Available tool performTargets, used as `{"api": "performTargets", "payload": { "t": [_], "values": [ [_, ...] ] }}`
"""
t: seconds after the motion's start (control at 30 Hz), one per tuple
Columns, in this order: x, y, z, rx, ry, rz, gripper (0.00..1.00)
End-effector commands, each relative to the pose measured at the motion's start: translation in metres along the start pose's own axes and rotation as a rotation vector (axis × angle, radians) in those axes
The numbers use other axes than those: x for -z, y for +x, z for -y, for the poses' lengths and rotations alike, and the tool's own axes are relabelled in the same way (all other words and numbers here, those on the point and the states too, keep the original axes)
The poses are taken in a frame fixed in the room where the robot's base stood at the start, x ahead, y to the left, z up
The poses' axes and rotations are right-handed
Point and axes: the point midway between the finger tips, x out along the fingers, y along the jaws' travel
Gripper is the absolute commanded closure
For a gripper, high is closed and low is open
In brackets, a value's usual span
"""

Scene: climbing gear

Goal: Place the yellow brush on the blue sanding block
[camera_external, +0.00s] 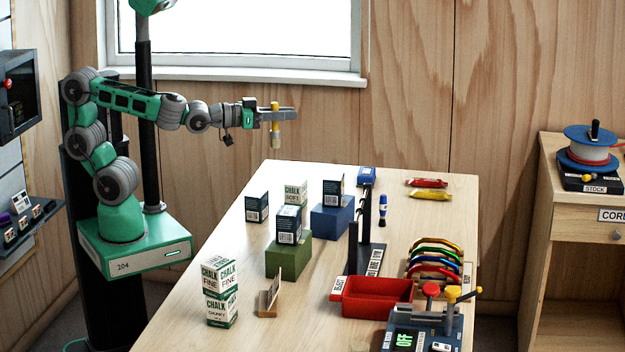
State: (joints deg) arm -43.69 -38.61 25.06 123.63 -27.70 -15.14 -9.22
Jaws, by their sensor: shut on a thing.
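My gripper (286,115) is shut on the yellow brush (275,116), held upright above the table's back left edge with its pale end down. A small blue block (367,175) with a pale mark on it lies at the back of the table, right of and below my gripper. A larger blue block (332,220) stands nearer the front with a dark labelled box (333,192) on it. I cannot tell for certain from this view which is the sanding block; the small one's top looks bare.
A green block (288,262) bears another box. Several chalk boxes (220,290) stand at left. A dark rack (367,245) with a blue brush (383,208) stands beside the blue blocks. A red tray (375,298) is in front. The back right table area holds two wrapped bars (430,190).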

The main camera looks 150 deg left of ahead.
Motion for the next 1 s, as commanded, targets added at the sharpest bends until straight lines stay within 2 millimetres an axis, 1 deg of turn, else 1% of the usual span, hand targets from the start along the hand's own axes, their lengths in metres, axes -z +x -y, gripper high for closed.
{"api": "performTargets", "payload": {
  "t": [0.03,0.13,0.23,0.3,0.37,0.4,0.47,0.5,0.6,0.73,0.8,0.87,0.97,1.0],
  "values": [
    [-0.012,0.007,0.011,0.026,0.004,0.010,1.00],
    [-0.031,0.025,0.035,0.086,0.002,0.011,1.00],
    [-0.035,0.049,0.052,0.127,-0.003,0.006,1.00],
    [-0.033,0.066,0.058,0.140,-0.006,0.004,1.00],
    [-0.026,0.082,0.059,0.139,-0.007,0.003,1.00],
    [-0.019,0.092,0.057,0.132,-0.006,0.001,1.00],
    [-0.008,0.104,0.049,0.112,-0.006,0.000,1.00],
    [0.001,0.108,0.043,0.096,-0.007,-0.003,1.00],
    [0.025,0.115,0.030,0.064,-0.004,-0.004,1.00],
    [0.046,0.118,0.019,0.031,-0.001,0.000,1.00],
    [0.049,0.122,0.014,0.017,0.000,0.004,1.00],
    [0.046,0.131,0.009,0.008,0.001,0.006,1.00],
    [0.036,0.155,0.004,0.008,0.003,0.009,1.00],
    [0.032,0.167,0.002,0.008,0.002,0.008,1.00]
  ]
}}
